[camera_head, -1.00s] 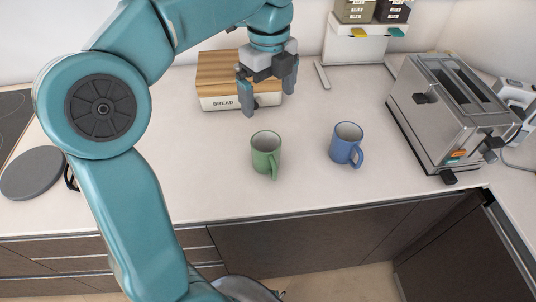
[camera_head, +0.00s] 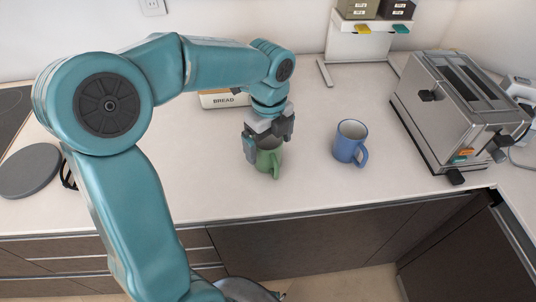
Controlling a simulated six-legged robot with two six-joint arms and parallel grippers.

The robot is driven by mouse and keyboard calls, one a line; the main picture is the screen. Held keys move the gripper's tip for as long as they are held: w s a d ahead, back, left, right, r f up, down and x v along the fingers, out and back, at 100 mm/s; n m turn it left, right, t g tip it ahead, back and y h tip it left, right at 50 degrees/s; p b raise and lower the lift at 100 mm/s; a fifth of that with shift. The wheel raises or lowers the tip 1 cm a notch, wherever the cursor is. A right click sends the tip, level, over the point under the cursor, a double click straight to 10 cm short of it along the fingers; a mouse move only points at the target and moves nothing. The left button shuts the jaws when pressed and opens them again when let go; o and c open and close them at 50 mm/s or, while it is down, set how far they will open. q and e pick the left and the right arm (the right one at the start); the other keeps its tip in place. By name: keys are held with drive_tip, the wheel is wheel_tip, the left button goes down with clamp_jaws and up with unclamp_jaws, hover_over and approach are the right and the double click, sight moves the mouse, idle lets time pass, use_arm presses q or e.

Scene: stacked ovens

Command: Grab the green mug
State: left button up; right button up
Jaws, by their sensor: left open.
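The green mug (camera_head: 268,164) stands upright on the white counter, with its handle toward the front. My left gripper (camera_head: 266,148) points down over it, open, with its fingers at the mug's upper part. The gripper hides the mug's rim. I cannot tell whether the fingers touch the mug. My right gripper is not in view.
A blue mug (camera_head: 349,143) stands to the right of the green mug, with clear counter between them. A steel toaster (camera_head: 447,121) is further right. A bread box (camera_head: 222,100) is behind, partly hidden by my arm. The counter's front edge is close.

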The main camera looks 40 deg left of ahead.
use_arm(q)
drive_tip(key=shift+d+f, duration=0.1)
drive_tip(key=shift+f, duration=0.65)
drive_tip(key=c, duration=1.2)
drive_tip(key=shift+c, duration=0.2)
